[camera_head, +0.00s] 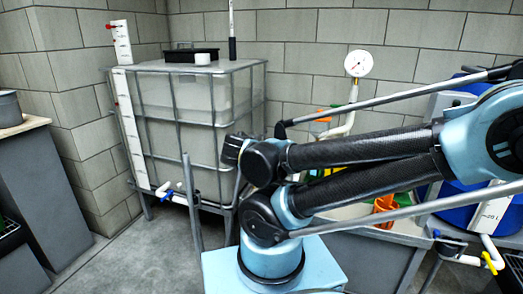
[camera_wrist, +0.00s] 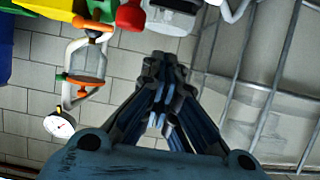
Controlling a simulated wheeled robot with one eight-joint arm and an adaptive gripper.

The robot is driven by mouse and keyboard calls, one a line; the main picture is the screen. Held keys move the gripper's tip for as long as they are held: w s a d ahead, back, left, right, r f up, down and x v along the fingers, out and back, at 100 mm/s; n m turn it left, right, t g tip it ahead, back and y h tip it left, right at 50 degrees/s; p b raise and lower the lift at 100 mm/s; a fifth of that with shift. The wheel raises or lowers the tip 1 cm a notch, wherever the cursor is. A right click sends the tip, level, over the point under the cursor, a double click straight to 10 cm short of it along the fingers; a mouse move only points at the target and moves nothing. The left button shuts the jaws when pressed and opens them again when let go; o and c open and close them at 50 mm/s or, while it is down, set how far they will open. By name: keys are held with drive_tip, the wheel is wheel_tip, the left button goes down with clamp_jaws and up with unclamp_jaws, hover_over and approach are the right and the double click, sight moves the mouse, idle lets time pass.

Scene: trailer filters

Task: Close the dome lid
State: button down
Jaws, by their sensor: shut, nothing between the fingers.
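I cannot make out a dome lid for certain in either view. A pale caged tank (camera_head: 175,110) stands against the back wall in the head view. On its top are a low black rectangular piece (camera_head: 191,56) and a small white round cap (camera_head: 202,59). My gripper (camera_wrist: 163,62) is shut and empty in the middle of the wrist view. In that view the metal cage bars (camera_wrist: 270,85) are to its right. A grey-white part (camera_wrist: 172,16), partly cut off by the top edge, is just beyond the fingertips. I cannot tell whether they touch.
The gauge also shows in the head view (camera_head: 359,64). A grey trough (camera_head: 375,262) and blue drum (camera_head: 458,204) stand right. Floor is clear left (camera_head: 120,262).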

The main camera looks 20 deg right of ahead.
drive_tip(key=shift+v, duration=1.45)
drive_tip(key=shift+f, duration=0.1)
